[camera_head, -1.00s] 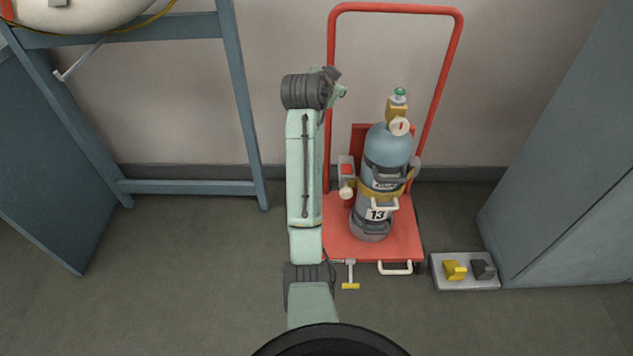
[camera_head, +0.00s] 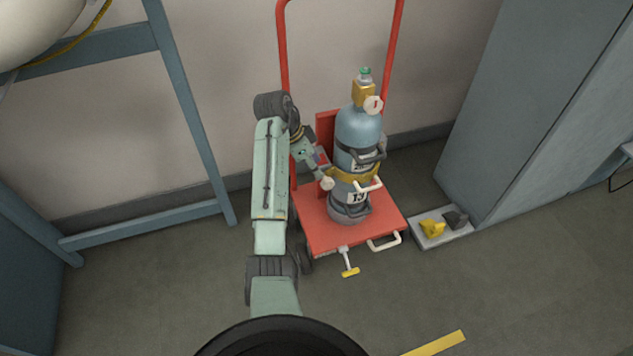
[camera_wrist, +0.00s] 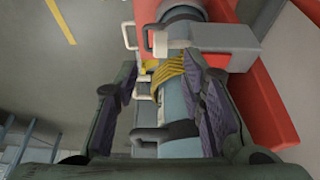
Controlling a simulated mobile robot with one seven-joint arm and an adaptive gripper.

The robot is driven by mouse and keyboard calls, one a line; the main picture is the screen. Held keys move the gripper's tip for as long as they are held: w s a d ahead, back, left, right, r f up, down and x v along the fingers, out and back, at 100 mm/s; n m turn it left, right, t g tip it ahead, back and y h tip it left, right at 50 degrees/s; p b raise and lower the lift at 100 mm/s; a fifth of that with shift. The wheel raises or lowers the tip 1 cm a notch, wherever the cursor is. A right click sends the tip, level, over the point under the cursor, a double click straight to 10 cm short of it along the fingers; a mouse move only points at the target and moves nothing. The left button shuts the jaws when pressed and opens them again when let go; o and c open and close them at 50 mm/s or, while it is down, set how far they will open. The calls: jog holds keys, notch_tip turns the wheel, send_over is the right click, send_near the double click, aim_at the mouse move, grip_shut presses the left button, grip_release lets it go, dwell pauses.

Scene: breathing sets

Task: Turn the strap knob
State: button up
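In the wrist view the knob (camera_wrist: 160,43) shows beyond my fingers, at the end of the grey box (camera_wrist: 205,42). A yellow strap (camera_head: 352,176) wraps around the cylinder; the strap (camera_wrist: 170,70) also shows between my fingers. My gripper (camera_wrist: 157,75) is open, with no object held.
The cylinder stands on a red trolley (camera_head: 318,228) with a tall red handle. A cream handle (camera_head: 368,187) sticks out at the cylinder's front. A yellow-ended lever (camera_head: 349,270) is at the trolley's front. A tray (camera_head: 455,238) lies right, beside a grey cabinet (camera_head: 540,110). The front floor is open.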

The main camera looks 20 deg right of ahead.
aim_at(326, 181)
jog(key=x, duration=1)
jog(key=shift+d+p, duration=0.15)
jog(key=shift+p, duration=0.25)
jog(key=shift+c, duration=0.2)
grip_shut()
